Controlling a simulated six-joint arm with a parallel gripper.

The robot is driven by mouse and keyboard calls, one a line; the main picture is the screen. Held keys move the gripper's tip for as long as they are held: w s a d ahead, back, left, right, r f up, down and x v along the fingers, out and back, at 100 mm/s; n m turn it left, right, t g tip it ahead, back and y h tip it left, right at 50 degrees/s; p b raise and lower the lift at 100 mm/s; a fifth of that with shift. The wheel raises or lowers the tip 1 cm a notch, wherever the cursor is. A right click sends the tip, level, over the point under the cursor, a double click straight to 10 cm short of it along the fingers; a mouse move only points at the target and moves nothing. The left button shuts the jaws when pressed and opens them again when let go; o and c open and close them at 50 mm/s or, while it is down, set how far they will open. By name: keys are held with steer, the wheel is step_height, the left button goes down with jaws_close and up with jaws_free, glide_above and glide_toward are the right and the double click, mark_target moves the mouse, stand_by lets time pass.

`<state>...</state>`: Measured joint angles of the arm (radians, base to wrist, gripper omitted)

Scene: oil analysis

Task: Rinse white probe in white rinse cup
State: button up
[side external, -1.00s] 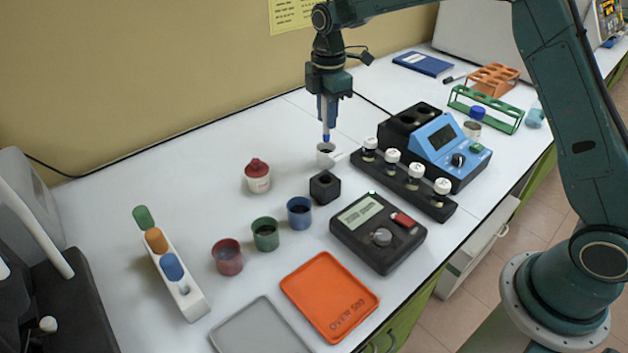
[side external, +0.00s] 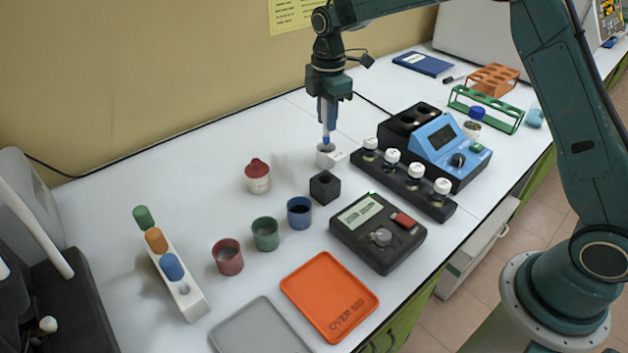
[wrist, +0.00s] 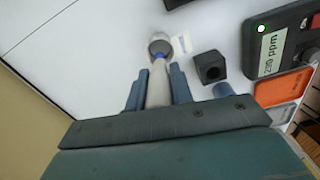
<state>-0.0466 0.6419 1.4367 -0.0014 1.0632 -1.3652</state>
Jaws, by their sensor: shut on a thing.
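My gripper (side external: 327,97) is shut on the white probe (wrist: 157,88), a pale rod with a blue band near its lower end. The probe points straight down in the side view, where its blue part (side external: 325,136) shows just above the cup. The white rinse cup (side external: 324,159) stands on the bench directly below my gripper, with a small white label tab at its right. In the wrist view the probe's lower end lies over the mouth of the cup (wrist: 160,46). The tip appears inside the cup; its depth is hidden.
A black block (side external: 325,187) and a red-lidded white pot (side external: 257,176) stand near the cup. A black vial rack (side external: 433,206) and a grey meter (side external: 379,231) lie right. Red, green and blue cups (side external: 299,211) stand in front.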

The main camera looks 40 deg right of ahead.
mark_target(327, 133)
steer(key=shift+f, duration=2.6)
stand_by(0.8)
steer(key=shift+r, duration=0.15)
stand_by(1.6)
steer(key=shift+r, duration=3.8)
steer(key=shift+a, duration=0.1)
